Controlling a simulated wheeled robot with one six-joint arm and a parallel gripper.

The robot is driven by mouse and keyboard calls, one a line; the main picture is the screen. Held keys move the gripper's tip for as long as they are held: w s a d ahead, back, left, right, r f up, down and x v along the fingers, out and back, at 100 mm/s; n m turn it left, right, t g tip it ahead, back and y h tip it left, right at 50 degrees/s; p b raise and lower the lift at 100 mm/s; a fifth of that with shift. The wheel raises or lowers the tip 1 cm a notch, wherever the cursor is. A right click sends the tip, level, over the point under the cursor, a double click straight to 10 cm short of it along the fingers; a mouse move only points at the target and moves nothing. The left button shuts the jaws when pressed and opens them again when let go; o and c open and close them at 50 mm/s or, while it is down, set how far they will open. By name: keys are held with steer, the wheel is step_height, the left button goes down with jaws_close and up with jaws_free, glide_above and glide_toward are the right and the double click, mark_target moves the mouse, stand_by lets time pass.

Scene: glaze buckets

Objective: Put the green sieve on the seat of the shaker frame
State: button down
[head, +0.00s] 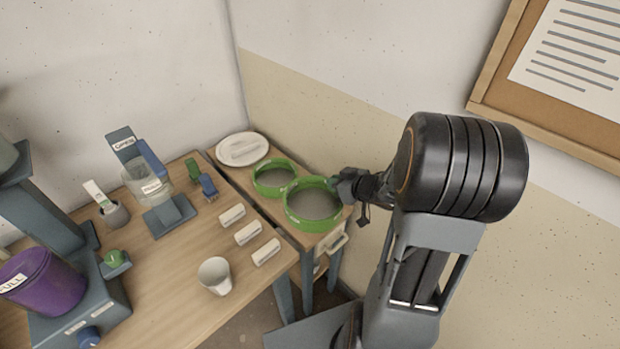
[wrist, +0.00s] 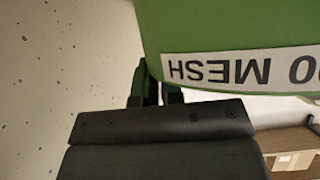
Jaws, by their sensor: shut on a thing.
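Two round green sieves with grey mesh show in the head view. The front sieve (head: 300,222) is at the right end of the small side table, and the back sieve (head: 258,187) is behind it to the left. My gripper (head: 340,186) is at the front sieve's right side, shut on it. In the wrist view my gripper's fingers (wrist: 159,94) close on a green part below the sieve's wall (wrist: 225,28), whose label reads "MESH" upside down. I cannot tell surely which thing is the shaker frame; a blue-grey stand (head: 171,216) holds a clear container (head: 143,185).
A white plate (head: 259,158) lies behind the sieves. On the wooden table are several white blocks (head: 248,233), a white cup (head: 215,277) and green and blue clips (head: 209,188). A purple bucket marked "FULL" (head: 55,290) stands on blue-grey equipment at left. Walls close in behind.

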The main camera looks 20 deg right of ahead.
steer(key=w+f, duration=0.2)
steer(key=w, duration=0.1)
steer(key=w+d+f, duration=0.1)
steer(key=w+f, duration=0.2)
steer(key=w+d+f+b, duration=0.1)
steer(key=w+f, duration=0.2)
steer(key=w, duration=0.1)
steer(key=shift+f, duration=1.65)
steer(key=shift+f+b, duration=0.1)
steer(key=shift+b, duration=0.2)
steer(key=c, duration=1.3)
jaws_free()
